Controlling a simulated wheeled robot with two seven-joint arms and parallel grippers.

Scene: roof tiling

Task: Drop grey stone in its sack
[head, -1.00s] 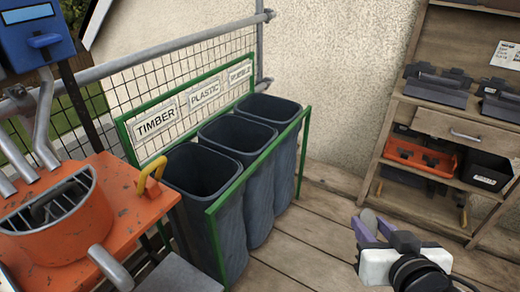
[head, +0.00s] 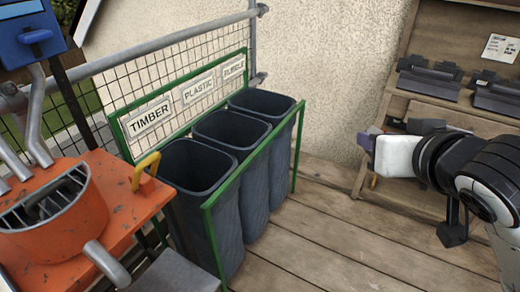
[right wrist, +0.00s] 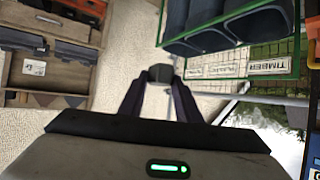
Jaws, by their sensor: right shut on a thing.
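A small grey stone (right wrist: 160,73) is between the fingertips of my right gripper (right wrist: 160,84) in the right wrist view. In the head view the gripper (head: 367,141) is raised in front of the shelf, to the right of the sacks, and the stone is hard to make out. Three dark open sacks stand in a green frame: the timber sack (head: 198,166), the plastic sack (head: 231,131) and the far sack (head: 262,103). The far sack's sign (head: 233,70) is small and seems to read rubble. My left gripper is out of view.
An orange machine (head: 120,190) with a yellow handle stands left of the sacks. A wooden shelf (head: 415,95) with dark holders is at the right. The plank floor (head: 310,235) between is clear. A mesh railing runs behind the sacks.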

